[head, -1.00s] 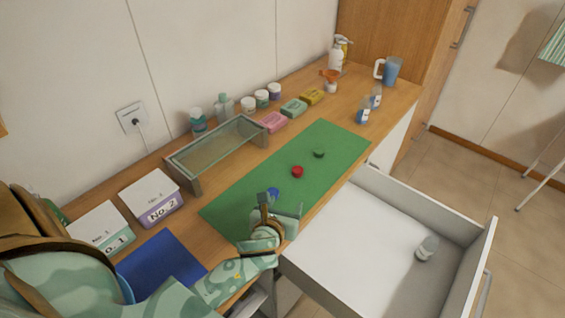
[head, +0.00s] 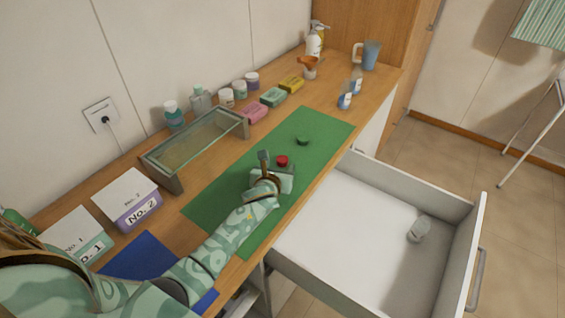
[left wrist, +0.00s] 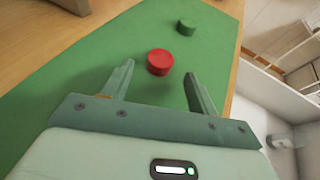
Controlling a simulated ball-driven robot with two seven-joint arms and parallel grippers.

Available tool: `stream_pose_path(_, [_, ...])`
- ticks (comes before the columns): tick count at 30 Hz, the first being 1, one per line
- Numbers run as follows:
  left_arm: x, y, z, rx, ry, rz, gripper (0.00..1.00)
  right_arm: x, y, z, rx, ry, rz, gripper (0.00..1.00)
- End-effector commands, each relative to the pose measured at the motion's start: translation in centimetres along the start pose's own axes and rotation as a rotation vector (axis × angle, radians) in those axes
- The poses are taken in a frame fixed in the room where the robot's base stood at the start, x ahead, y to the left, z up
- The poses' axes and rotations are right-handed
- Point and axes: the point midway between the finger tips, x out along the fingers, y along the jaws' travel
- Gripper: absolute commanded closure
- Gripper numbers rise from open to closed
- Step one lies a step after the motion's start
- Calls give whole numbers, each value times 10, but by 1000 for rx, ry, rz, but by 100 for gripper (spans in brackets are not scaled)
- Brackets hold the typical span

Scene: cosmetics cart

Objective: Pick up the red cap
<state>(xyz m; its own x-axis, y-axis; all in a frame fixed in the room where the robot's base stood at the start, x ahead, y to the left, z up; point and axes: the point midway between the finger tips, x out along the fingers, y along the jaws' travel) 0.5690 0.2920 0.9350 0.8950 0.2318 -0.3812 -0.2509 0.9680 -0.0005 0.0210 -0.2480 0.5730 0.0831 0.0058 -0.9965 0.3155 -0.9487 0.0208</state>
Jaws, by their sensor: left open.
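The red cap (head: 283,160) lies on the green mat (head: 322,128). In the left wrist view the red cap (left wrist: 160,62) sits just ahead of and between the fingertips. My left gripper (head: 276,165) is open and empty, low over the mat, with its fingers pointing at the red cap. It also shows in the left wrist view (left wrist: 159,76), with no clear contact on the cap. A dark green cap (head: 303,141) lies farther along the mat, and it also shows in the left wrist view (left wrist: 187,26). My right gripper is not in view.
A glass-topped stand (head: 195,150) is left of the mat. Soap boxes, jars and bottles line the wall side. An open white drawer (head: 340,235) holding a small grey-white item (head: 419,229) is to the right. Boxes No. 1 and No. 2 (head: 128,198) stand near left.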

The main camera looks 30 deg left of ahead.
Motion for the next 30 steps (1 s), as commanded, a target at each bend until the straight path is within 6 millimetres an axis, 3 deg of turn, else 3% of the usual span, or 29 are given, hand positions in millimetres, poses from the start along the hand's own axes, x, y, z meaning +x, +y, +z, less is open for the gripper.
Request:
stream_pose_path(4, [22, -1, -2, 0, 1, 0, 41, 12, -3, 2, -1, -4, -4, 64])
stream_pose_path(12, [26, 0, 0, 0, 1, 0, 41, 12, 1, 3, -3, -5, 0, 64])
stream_pose_path(18, [26, 0, 0, 0, 1, 0, 88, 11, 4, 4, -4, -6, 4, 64])
stream_pose_path(30, [25, 0, 2, 1, 0, 0, 88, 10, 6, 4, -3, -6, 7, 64])
